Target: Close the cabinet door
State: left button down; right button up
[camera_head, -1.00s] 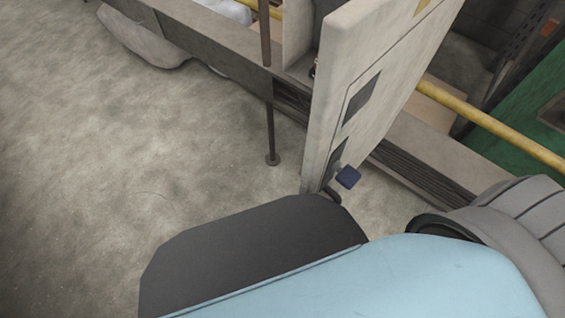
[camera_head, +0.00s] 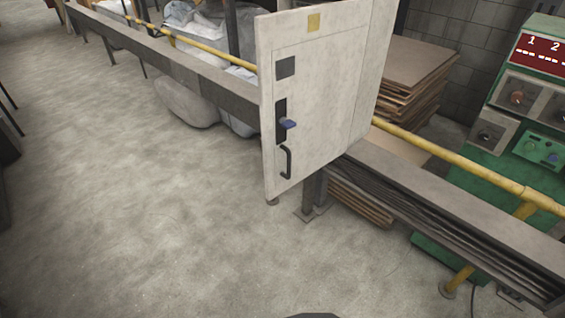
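The cabinet door (camera_head: 322,105) is a pale grey, scuffed panel standing upright near the centre of the view. It carries a dark curved handle (camera_head: 286,162), a blue knob (camera_head: 289,124) on a black plate, and a small yellow label near the top. The door seems to stand swung out, with its face toward me; the cabinet body is hardly visible behind it. Neither of my grippers is in view.
A low beam (camera_head: 452,212) with a yellow rail (camera_head: 460,157) runs behind the door to both sides. A green machine (camera_head: 540,100) stands at right. Stacked boards (camera_head: 415,75) and pale sacks (camera_head: 187,103) lie behind. The concrete floor (camera_head: 150,240) in front is clear.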

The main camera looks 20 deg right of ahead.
aim_at(310, 59)
jog(key=u, duration=0.4)
jog(key=k, duration=0.15)
jog(key=z, duration=1.1)
